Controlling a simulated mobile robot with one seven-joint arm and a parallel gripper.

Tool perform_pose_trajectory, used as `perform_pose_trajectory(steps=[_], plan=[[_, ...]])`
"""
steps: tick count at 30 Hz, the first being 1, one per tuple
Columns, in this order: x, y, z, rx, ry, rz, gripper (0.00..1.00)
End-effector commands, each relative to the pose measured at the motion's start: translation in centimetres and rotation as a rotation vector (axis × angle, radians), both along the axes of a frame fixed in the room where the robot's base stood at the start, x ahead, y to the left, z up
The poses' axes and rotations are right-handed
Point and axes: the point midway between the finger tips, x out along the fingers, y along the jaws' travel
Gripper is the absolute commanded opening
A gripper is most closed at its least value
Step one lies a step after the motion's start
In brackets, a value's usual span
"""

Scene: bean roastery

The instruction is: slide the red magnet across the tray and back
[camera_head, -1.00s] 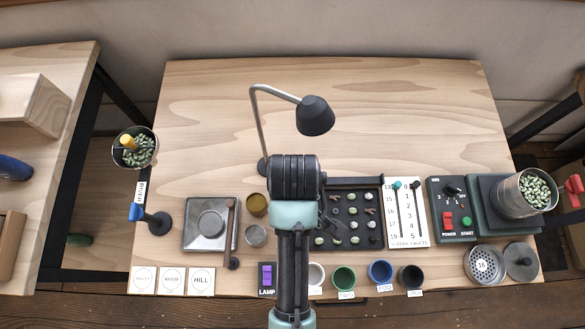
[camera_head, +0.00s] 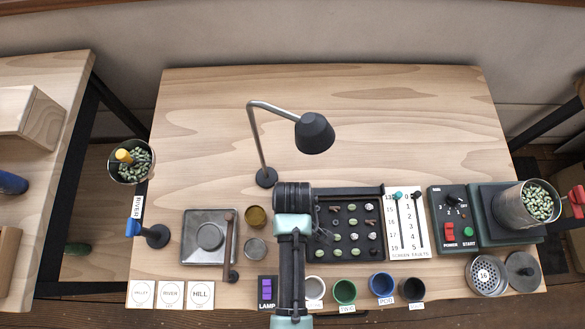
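The black tray (camera_head: 347,191) lies right of centre on the wooden bench. It holds several green and pale beans and a few brown bits, spaced out over its dark floor. I cannot make out a red magnet in or near the tray; my arm covers the strip at the tray's left edge. My arm stands upright in the picture, with its dark joint beside the tray's upper left corner.
A lamp (camera_head: 314,133) stands behind the tray. A slider card (camera_head: 406,226) and a power panel (camera_head: 455,215) with a red switch stand to the right. Small cups (camera_head: 344,291) line the front. A metal plate scale (camera_head: 205,236) lies left. The bench's back is clear.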

Motion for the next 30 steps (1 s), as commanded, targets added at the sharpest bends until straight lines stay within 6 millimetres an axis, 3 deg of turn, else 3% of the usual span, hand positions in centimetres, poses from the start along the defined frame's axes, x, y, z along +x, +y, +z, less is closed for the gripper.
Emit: perform_pose_trajectory(steps=[13, 23, 30], plan=[[0.03, 0.01, -0.94, 0.000, -0.001, 0.000, 0.58], [0.01, 0.02, -0.92, 0.001, -0.001, 0.000, 0.00], [0.01, 0.04, -0.92, 0.001, -0.001, 0.000, 0.00]])
